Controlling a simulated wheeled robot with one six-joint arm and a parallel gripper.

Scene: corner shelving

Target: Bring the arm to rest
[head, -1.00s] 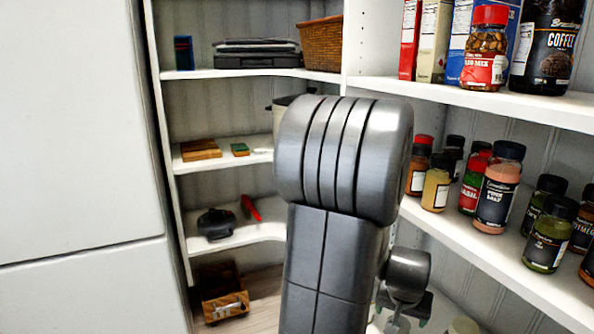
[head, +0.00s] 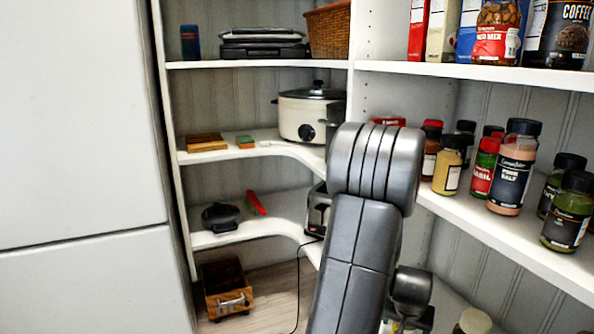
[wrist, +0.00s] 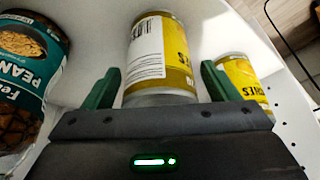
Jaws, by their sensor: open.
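My gripper (wrist: 158,90) is open in the wrist view, with its two green fingers spread apart. A yellow can with a white label (wrist: 158,60) stands beyond the fingers and shows in the gap between them. I cannot tell whether it lies within their reach. In the head view my grey arm (head: 360,230) stands in the middle, and the gripper is mostly hidden low behind it.
A teal-labelled peanut jar (wrist: 28,65) is left of the gripper and a second yellow can (wrist: 240,78) is right. Spice jars (head: 512,165) line the right shelf (head: 480,225). A slow cooker (head: 308,112) and toaster (head: 318,212) stand behind the arm. Open floor (head: 270,295) shows below.

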